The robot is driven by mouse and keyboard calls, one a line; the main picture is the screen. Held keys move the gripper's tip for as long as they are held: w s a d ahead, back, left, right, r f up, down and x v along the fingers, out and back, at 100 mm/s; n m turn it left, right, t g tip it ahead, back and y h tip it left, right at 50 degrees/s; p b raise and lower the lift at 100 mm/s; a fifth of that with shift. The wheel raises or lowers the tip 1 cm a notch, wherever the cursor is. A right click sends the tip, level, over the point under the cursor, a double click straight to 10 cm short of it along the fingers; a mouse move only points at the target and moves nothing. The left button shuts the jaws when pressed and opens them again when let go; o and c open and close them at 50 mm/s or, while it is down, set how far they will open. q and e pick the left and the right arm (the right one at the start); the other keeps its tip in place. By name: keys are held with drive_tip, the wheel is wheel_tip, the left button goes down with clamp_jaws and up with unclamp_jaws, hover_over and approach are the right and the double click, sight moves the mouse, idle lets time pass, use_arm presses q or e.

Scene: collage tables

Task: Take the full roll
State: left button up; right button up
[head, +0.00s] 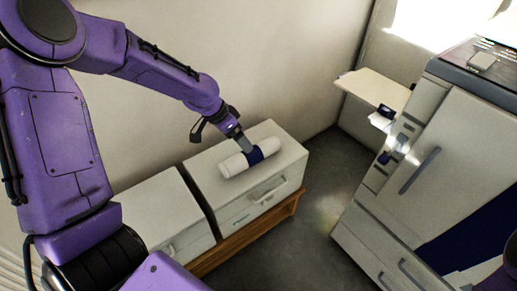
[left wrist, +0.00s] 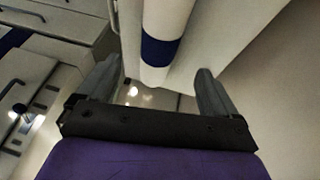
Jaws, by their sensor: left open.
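A thick white roll (head: 235,165) with a dark blue band around its middle lies on its side on top of a white cabinet (head: 287,160). My left gripper (head: 246,145) is at the roll's middle, just above the blue band. In the left wrist view the roll (left wrist: 167,17) appears between the two spread fingers of my left gripper (left wrist: 157,72), with a gap on each side. The left gripper is open and holds nothing. Whether a fingertip touches the roll I cannot tell. My right gripper is not in view.
A second white cabinet (head: 150,205) stands beside the first, on a wooden stand (head: 240,238). A wall runs close behind them. A large grey-white machine (head: 405,205) with a side tray (head: 372,88) stands at the right. Grey floor between is clear.

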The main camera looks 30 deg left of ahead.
sight(250, 154)
use_arm(q)
drive_tip(key=b+x, duration=0.3)
drive_tip(key=x, duration=0.5)
drive_tip(key=shift+d+f, duration=0.1)
drive_tip(key=shift+f, duration=0.35)
drive_tip(key=shift+w+d+f, duration=0.15)
drive_tip(key=shift+f, duration=0.2)
drive_tip(key=shift+r, duration=0.1)
drive_tip(key=shift+c, duration=0.6)
drive_tip(key=c, duration=1.1)
